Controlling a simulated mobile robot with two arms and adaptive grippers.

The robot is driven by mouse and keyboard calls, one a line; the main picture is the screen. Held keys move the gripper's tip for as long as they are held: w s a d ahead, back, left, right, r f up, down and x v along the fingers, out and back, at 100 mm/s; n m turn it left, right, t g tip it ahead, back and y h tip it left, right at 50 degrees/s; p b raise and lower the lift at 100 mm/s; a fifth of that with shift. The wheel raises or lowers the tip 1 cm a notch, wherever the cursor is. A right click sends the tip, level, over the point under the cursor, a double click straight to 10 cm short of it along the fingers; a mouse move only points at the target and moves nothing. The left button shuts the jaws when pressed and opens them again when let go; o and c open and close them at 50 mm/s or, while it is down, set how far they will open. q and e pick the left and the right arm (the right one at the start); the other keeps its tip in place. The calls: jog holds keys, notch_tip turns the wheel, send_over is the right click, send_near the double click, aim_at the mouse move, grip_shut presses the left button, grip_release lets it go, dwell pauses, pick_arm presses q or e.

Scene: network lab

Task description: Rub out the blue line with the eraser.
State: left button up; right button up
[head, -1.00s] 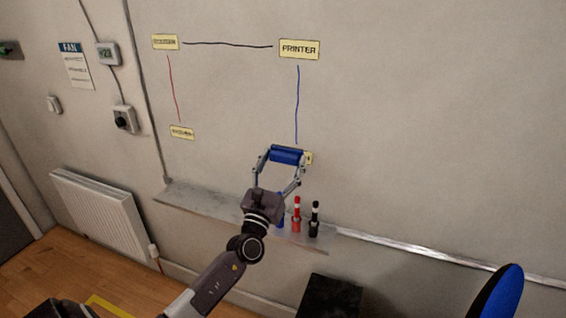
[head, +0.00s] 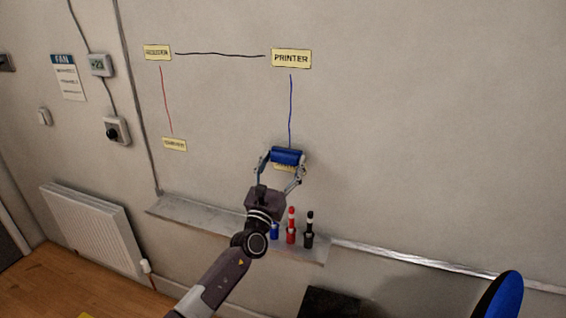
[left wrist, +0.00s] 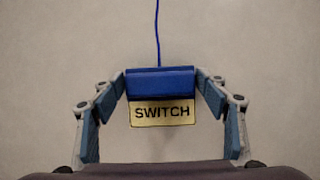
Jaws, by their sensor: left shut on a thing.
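The blue line (head: 291,108) runs down the wall from the yellow PRINTER label (head: 291,58). It also shows in the left wrist view (left wrist: 157,34), its lower end meeting the top of the eraser. My left gripper (head: 286,160) is shut on the blue eraser (head: 288,155), which also shows in the left wrist view (left wrist: 161,82). The eraser is at the lower end of the line, just above the SWITCH label (left wrist: 162,112), which it partly covers in the head view. I cannot tell whether the eraser touches the wall. My right gripper is not in view.
A metal ledge (head: 190,214) below holds a blue marker (head: 275,231), a red marker (head: 291,226) and a black marker (head: 309,230). A black line (head: 220,54) and a red line (head: 166,100) are on the wall to the left. The wall to the right is bare.

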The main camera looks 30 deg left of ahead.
pick_arm(q)
jog(key=shift+w+a+b, duration=0.2)
jog(key=shift+w+b, duration=0.45)
jog(key=shift+w, duration=0.2)
jog(key=shift+r, duration=0.1)
